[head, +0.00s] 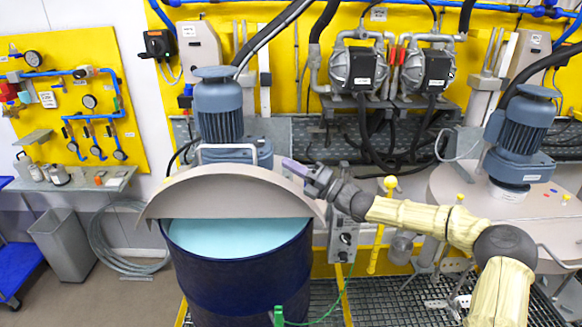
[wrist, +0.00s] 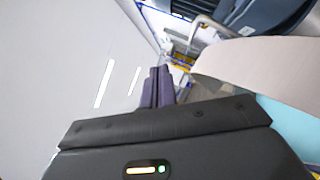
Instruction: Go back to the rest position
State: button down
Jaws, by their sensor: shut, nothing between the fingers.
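My gripper (head: 296,166) is in front of the left drum agitator, at the upper right of its curved beige lid (head: 228,190). Its purple fingers are shut and empty; they also show shut together in the wrist view (wrist: 158,88). In the head view the fingers overlap the lid, and I cannot tell whether they touch it. My arm comes in from the lower right. The dark blue drum (head: 240,275) stands under the lid, with light blue liquid (head: 240,235) showing in its open front. A blue-grey motor (head: 219,108) stands above the lid.
A control box (head: 345,215) with knobs stands right of the drum. A second agitator with a motor (head: 520,135) and beige lid is at the right. Two pumps (head: 360,68) hang on the yellow back panel. A grey bin (head: 62,243) and open floor lie at the left.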

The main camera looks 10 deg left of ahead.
jog(key=s+a+f+n+g+h+b, duration=0.1)
jog(key=s+a+f+n+g+h, duration=0.2)
jog(key=s+f+n, duration=0.35)
jog(key=s+a+f+n+g+h, duration=0.2)
jog(key=s+f+n+g+h, duration=0.15)
jog(key=s+f+n, duration=0.3)
jog(key=s+d+f+n+h, duration=0.3)
jog(key=s+d+f+n, duration=0.1)
jog(key=f, duration=0.2)
jog(key=s+d+n+t+h+b, duration=0.1)
jog(key=s+d+n+h, duration=0.4)
jog(key=d, duration=0.8)
jog(key=s+d+n+t+h+b, duration=0.1)
jog(key=s+d+n+h, duration=0.5)
jog(key=s+d+n, duration=0.3)
jog(key=d+n, duration=0.2)
jog(key=d, duration=0.1)
jog(key=shift+s+d+f+n, duration=0.3)
jog(key=shift+d+f+n, duration=0.05)
jog(key=shift+d+n, duration=0.05)
jog(key=shift+a, duration=0.1)
